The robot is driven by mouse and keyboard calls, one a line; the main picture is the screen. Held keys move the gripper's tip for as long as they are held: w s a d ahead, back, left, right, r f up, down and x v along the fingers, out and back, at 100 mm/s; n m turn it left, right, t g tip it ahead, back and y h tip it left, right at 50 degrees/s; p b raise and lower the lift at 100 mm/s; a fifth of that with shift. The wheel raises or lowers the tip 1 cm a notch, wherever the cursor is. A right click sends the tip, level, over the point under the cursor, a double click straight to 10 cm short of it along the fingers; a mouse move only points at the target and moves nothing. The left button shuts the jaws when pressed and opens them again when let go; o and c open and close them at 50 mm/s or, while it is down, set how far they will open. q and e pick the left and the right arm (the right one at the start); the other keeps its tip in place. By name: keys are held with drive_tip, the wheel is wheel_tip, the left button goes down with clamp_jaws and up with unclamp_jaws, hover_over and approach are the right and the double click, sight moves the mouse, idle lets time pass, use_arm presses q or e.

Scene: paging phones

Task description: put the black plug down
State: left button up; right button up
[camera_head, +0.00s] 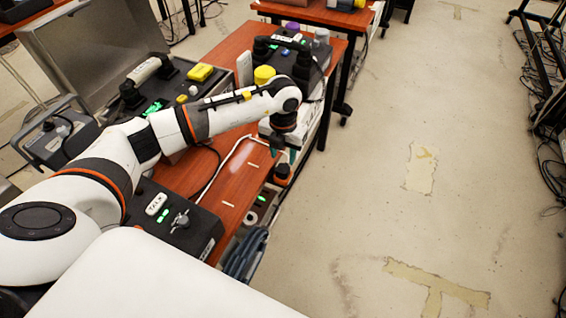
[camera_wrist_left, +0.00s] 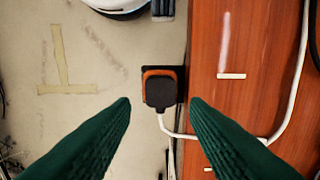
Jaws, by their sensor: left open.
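The black plug (camera_wrist_left: 160,93), with an orange part around its upper end and a white cable from its lower end, is at the edge of the red-brown table (camera_wrist_left: 245,100) in the left wrist view. It also shows below my left gripper (camera_head: 286,153) in the head view, as an orange and black block (camera_head: 283,173). My left gripper's green fingers (camera_wrist_left: 160,103) are open, one to each side of the plug's line, with a visible gap to it. What the plug rests on is partly hidden. My right gripper is not in view.
A TALK box (camera_head: 168,218) with a knob stands at the table's near end. An open case of equipment (camera_head: 160,85) stands left. A black phone unit with yellow and purple caps (camera_head: 290,60) is behind my gripper. The floor (camera_head: 430,130) at right is clear.

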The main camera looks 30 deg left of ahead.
sight(283, 168)
use_arm(q)
wheel_tip(283, 168, up, 6)
drive_tip(key=shift+r, duration=0.2)
idle(0.9)
